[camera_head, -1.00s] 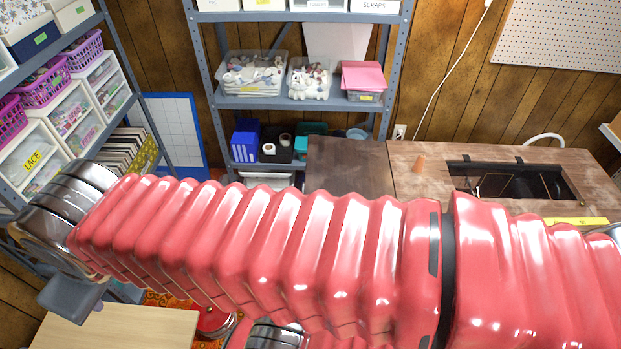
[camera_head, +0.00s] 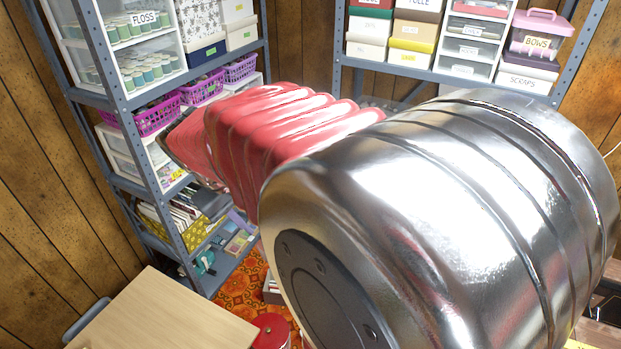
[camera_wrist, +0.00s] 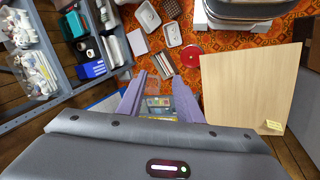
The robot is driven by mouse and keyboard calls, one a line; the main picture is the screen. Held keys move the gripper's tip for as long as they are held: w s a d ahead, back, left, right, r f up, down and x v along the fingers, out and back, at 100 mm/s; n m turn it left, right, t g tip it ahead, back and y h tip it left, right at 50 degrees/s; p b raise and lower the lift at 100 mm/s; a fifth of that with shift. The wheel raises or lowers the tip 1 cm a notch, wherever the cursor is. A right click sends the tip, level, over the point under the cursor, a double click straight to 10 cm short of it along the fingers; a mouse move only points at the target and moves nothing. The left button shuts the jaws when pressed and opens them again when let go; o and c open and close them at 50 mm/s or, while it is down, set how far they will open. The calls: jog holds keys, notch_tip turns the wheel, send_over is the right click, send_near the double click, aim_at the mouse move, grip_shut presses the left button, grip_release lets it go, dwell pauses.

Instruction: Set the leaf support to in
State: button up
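I cannot make out the leaf support in either current view. Only a corner of the brown sewing cabinet (camera_head: 597,333) shows at the lower right of the head view, and my own arm covers most of that side. In the wrist view my gripper (camera_wrist: 158,92) has two purple fingers set well apart with nothing held between them. Past them are shelf items and the floor, at a distance. The gripper is mostly hidden behind my arm in the head view.
A light wood tabletop (camera_head: 165,315) stands low at left; a similar board (camera_wrist: 248,90) with a yellow note shows in the wrist view. A grey shelf rack (camera_head: 125,95) stands close to my arm. Bins and a red round object (camera_wrist: 191,56) lie on the orange rug (camera_wrist: 228,38).

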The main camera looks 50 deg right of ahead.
jog(key=d+f+g+h, duration=0.15)
jog(key=d+f, duration=0.25)
jog(key=d, duration=0.4)
jog(key=d+f+m+g, duration=0.1)
jog(key=d+f+g, duration=0.2)
jog(key=d+f, duration=0.35)
jog(key=d+f+g+h, duration=0.1)
jog(key=d+f+g, duration=0.2)
jog(key=d, duration=0.6)
jog(key=s+d+f+g+h, duration=0.1)
jog(key=s+d+f+g, duration=0.1)
jog(key=s+d+f, duration=0.3)
jog(key=s+d+f+g+h, duration=0.1)
jog(key=s+d+f, duration=0.4)
jog(key=d+f, duration=0.5)
notch_tip(320, 180, down, 3)
jog(key=shift+s+d+r+n+g, duration=0.15)
jog(key=shift+s+n+g, duration=0.2)
jog(key=shift+g, duration=0.4)
jog(key=x, duration=1.3)
jog(key=shift+s+d, duration=0.2)
jog(key=shift+s, duration=0.15)
jog(key=shift+c, duration=0.4)
